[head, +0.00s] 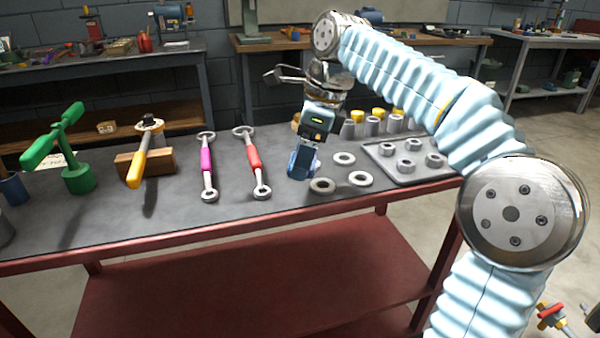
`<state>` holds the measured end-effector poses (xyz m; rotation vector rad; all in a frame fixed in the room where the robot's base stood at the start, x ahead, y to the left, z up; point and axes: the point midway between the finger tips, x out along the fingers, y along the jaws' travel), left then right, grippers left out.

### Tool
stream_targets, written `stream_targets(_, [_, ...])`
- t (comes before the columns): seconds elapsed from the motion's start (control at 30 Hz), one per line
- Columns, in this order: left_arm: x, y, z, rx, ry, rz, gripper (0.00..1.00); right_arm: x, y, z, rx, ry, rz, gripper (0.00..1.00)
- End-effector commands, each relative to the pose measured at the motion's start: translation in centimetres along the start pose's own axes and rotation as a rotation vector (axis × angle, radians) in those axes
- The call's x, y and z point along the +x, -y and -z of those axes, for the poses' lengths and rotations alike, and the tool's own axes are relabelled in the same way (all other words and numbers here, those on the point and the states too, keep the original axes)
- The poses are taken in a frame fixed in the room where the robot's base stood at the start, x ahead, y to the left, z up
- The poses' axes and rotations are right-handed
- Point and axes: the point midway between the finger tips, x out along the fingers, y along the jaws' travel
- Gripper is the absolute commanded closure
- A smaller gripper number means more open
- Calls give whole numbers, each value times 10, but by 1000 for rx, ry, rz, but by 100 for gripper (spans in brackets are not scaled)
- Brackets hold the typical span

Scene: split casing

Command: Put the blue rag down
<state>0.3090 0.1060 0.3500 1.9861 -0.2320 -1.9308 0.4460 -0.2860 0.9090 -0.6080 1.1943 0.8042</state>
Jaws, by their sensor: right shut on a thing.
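My right gripper (308,146) reaches in from the right on its pale blue sleeved arm and points down over the grey bench top. It is shut on the blue rag (299,165), which hangs below its fingers as a small dark blue piece, partly hidden by the gripper. The rag is just left of several metal rings, close to the bench surface. I cannot tell whether it touches the bench. My left gripper is not in view.
Left of the rag lie a red-handled wrench (253,160) and a magenta-handled wrench (207,170). A yellow-handled tool (137,168) rests by a wooden block; a green stand (78,178) is farther left. A grey tray (408,172) holds nuts at right. Rings (361,179) lie between.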

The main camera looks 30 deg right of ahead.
Motion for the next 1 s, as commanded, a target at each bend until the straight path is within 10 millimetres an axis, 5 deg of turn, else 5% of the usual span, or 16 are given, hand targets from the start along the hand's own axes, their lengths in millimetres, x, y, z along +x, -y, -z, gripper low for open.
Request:
stream_targets(0.33, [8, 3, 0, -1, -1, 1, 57, 41, 9, 5, 1, -1, 0, 51])
stream_targets(0.77, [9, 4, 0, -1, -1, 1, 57, 48, 9, 6, 0, 0, 1, 51])
stream_targets(0.8, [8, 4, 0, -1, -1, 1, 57, 47, 9, 6, 0, 1, 1, 20])
stream_targets(0.93, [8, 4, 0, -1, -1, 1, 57, 47, 9, 6, 0, 0, 1, 1])
stream_targets(1.0, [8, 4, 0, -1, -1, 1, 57, 47, 9, 6, 0, 0, 1, 1])
